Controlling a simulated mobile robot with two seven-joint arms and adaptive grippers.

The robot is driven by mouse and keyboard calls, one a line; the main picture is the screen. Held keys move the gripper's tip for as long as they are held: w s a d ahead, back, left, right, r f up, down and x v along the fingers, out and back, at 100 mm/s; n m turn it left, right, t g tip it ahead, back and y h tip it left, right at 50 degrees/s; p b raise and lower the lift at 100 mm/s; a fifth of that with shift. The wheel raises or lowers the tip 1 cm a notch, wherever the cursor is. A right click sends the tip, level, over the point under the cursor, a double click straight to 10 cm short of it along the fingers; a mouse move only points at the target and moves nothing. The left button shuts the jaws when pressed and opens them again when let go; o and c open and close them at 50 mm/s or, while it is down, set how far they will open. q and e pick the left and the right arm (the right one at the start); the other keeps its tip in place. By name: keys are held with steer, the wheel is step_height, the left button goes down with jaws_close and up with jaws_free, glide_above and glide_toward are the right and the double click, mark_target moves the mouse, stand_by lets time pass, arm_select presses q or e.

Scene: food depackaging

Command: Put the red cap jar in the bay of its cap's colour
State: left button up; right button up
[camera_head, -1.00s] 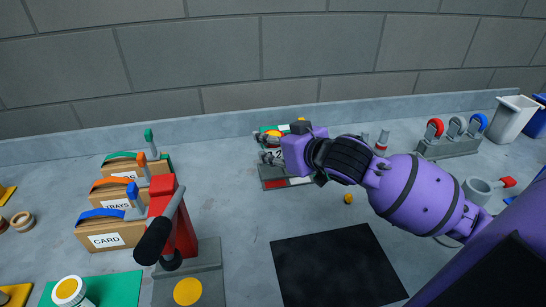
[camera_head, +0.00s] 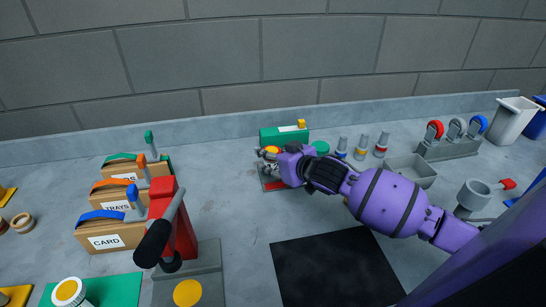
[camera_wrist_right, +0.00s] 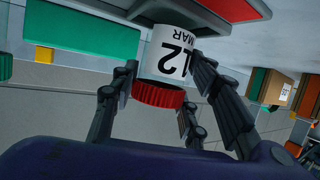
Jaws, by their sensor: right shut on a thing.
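The red cap jar (camera_wrist_right: 168,68) is white, with a red ribbed cap and a label reading "12 MAR". In the wrist view my right gripper (camera_wrist_right: 160,95) is shut around it, with fingers on both sides. The jar's base end is close to the grey bay rack, whose red panel (camera_wrist_right: 232,8) shows at the top; I cannot tell whether they touch. In the head view my right gripper (camera_head: 271,162) is over the rack, hiding most of it and the jar. A strip of the rack's red bay (camera_head: 275,186) shows below. My left gripper is not in view.
A green box (camera_head: 283,136) stands behind the rack. Small bottles (camera_head: 361,146) and an empty grey tray (camera_head: 410,168) are to the right. A red lever device (camera_head: 178,225) stands at front left. The black mat (camera_head: 335,265) is clear.

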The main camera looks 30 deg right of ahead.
steer(key=shift+f, duration=0.2)
steer(key=o, duration=1.2)
steer(key=shift+s+r, duration=0.15)
steer(key=shift+r, duration=0.05)
steer(key=v, duration=1.1)
steer(key=shift+s+r, duration=0.15)
steer(key=shift+s, duration=0.2)
